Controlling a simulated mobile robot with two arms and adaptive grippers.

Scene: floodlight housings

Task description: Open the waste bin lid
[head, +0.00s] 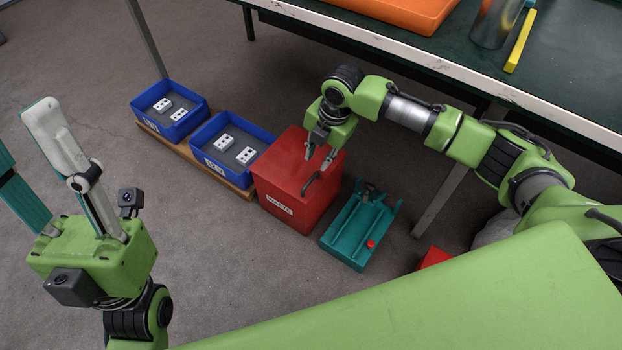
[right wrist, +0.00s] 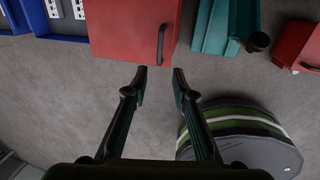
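The red waste bin (head: 279,207) stands on the floor with a white label on its front. Its lid (head: 287,160) looks shut and carries a dark bar handle (head: 310,183). The lid (right wrist: 120,30) and the handle (right wrist: 161,45) also show in the right wrist view. My right gripper (head: 319,155) is over the bin, open and empty. In the right wrist view its fingertips (right wrist: 161,74) are apart on either side of the handle's line, and the handle appears just beyond them, not between them. My left gripper (head: 20,126) is open and empty at the left.
Two blue crates (head: 166,136) (head: 210,172) with white socket parts stand on a wooden board (head: 157,131) left of the bin. A teal fixture (head: 342,245) with a red knob stands close on the right. A red object (head: 433,258) is partly hidden. A green-topped table (head: 455,45) overhangs behind.

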